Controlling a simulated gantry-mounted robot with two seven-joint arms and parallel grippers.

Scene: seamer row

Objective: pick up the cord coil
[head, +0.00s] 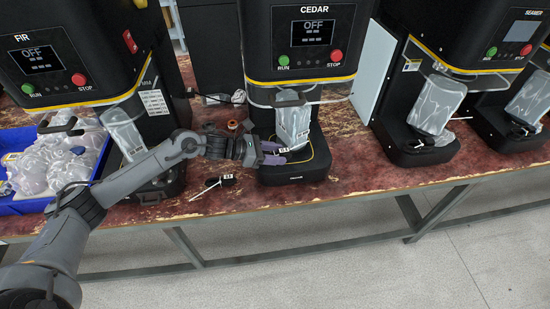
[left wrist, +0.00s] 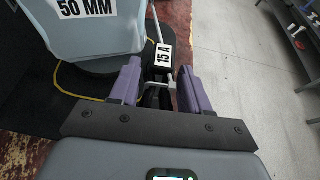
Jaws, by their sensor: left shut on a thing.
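My left gripper (head: 275,153) reaches in from the left, at the front of the machine marked CEDAR. Its purple fingers (left wrist: 160,88) are closed around a small dark piece with a pale metal part. A black block labelled 15 A (left wrist: 165,55) sits at the fingertips, with a thin pale rod running up from it. I cannot tell whether the held piece is part of the block. A small black bundle with pale strands (head: 222,181) lies on the bench left of CEDAR; it may be the cord coil, but it is too small to be sure. My right gripper is not in view.
A clear container (head: 292,122) stands in CEDAR beside my gripper; its 50 MM label (left wrist: 85,8) shows close by. Machine FIR (head: 50,60) and a blue bin (head: 28,204) are at left. A small orange-brown ring (head: 232,124) lies behind my arm. The front bench strip is mostly clear.

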